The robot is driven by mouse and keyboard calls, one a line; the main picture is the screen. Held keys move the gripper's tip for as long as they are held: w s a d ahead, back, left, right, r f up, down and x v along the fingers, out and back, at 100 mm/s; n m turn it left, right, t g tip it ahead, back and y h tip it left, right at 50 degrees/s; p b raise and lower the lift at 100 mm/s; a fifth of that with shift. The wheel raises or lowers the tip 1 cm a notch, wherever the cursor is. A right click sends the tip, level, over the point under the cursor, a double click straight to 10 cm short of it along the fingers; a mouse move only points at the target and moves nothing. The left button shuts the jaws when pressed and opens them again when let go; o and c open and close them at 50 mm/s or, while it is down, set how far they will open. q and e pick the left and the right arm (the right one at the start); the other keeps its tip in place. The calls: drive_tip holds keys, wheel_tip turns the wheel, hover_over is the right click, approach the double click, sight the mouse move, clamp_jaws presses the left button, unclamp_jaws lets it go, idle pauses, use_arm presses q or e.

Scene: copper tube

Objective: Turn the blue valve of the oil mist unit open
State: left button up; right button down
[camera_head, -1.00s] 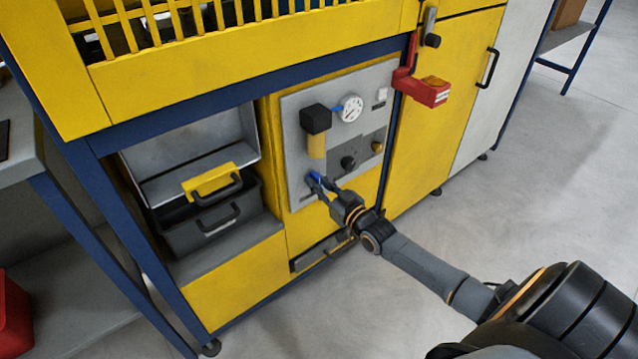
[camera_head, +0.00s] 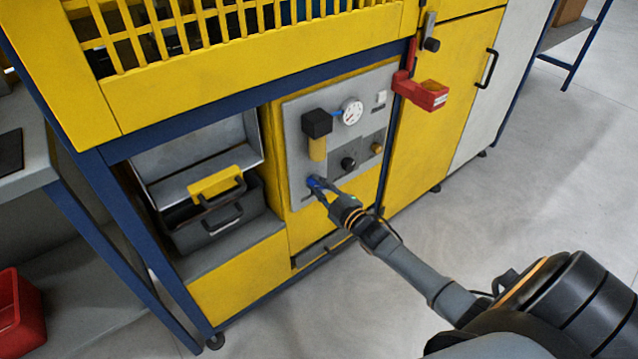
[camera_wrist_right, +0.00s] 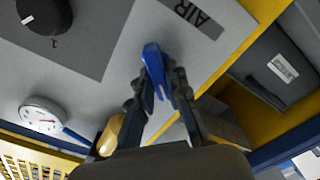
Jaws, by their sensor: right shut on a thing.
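The oil mist unit is a grey panel (camera_head: 293,127) on the yellow machine. Its blue valve (camera_head: 313,182) sits at the panel's lower left. It also shows in the right wrist view (camera_wrist_right: 154,62), below the "AIR" label (camera_wrist_right: 190,14). My right gripper (camera_head: 318,187) reaches in from the lower right and is shut on the blue valve. In the right wrist view its two fingers (camera_wrist_right: 160,88) lie on either side of the valve's lever. The fingers partly hide the valve in the head view. My left gripper is not in view.
Above the valve are a yellow bowl with a black cap (camera_head: 316,122) and a gauge (camera_head: 351,111). A black knob (camera_head: 348,163) is to its right. A red latch (camera_head: 420,92) sticks out at the upper right. A grey toolbox (camera_head: 218,219) stands at left.

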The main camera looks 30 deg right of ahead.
drive_tip(key=shift+f+n, duration=0.1)
drive_tip(key=shift+n, duration=0.8)
drive_tip(key=n, duration=0.2)
drive_tip(key=shift+a+f+n, duration=0.1)
drive_tip(key=shift+n, duration=0.3)
drive_tip(key=shift+n+b, duration=0.3)
drive_tip(key=shift+n, duration=1.5)
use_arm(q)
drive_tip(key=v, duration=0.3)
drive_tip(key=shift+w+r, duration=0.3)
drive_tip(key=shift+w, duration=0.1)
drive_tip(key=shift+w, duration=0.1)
